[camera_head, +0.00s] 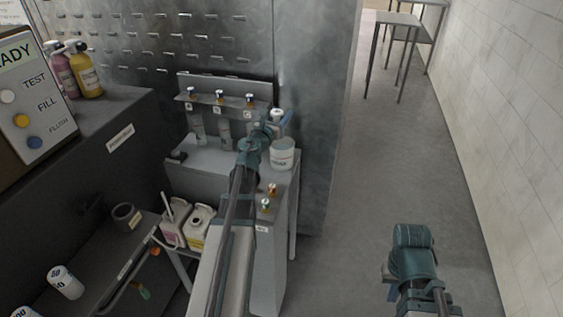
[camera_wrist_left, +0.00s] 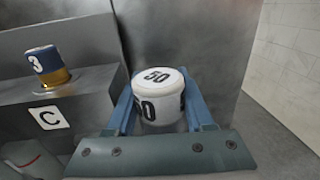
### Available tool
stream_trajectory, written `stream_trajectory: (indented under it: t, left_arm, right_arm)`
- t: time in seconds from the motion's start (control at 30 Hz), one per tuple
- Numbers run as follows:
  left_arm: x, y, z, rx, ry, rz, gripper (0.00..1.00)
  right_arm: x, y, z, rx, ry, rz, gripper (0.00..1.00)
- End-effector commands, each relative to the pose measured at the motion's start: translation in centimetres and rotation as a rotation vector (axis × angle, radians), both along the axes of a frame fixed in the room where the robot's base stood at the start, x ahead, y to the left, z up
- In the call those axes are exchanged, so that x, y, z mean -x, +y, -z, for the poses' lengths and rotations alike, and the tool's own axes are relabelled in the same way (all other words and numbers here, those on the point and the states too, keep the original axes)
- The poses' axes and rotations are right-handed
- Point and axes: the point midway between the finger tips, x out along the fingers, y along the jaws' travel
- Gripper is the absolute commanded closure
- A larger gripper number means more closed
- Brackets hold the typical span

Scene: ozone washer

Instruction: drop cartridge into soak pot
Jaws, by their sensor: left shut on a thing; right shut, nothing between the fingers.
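My left gripper (camera_head: 283,120) is shut on a white cartridge (camera_wrist_left: 160,105) marked 50, which sits upright between the blue fingers in the left wrist view. In the head view the held cartridge (camera_head: 277,113) shows only in small part. A white pot with a label (camera_head: 283,155), likely the soak pot, stands on the right end of the grey bench, just below the gripper in the picture. The height between them is hard to tell, and the pot does not show in the wrist view. My right gripper (camera_head: 392,277) is shut and empty, over the floor at lower right.
A rack (camera_head: 222,102) with several lettered stations stands behind the bench; a blue-and-gold cap (camera_wrist_left: 48,65) marked 3 is near plate C. The aisle floor at right is clear.

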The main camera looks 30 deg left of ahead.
Motion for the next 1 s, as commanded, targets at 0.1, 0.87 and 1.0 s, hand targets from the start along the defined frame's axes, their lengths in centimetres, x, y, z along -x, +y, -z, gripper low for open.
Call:
stream_trajectory:
  t: [0.1,0.87,1.0]
  left_arm:
    - [0.0,-0.01,1.08,0.0,0.0,0.0,1.0]
    - [0.0,0.26,0.96,0.0,0.0,-0.006,0.12]
    - [-0.01,0.34,0.96,-0.001,0.0,-0.007,0.12]
  right_arm:
    - [0.0,0.0,1.09,0.0,0.0,0.0,1.0]
    - [0.0,0.0,0.97,0.0,0.0,0.0,1.0]
    - [0.0,0.0,0.97,0.0,0.0,0.0,1.0]
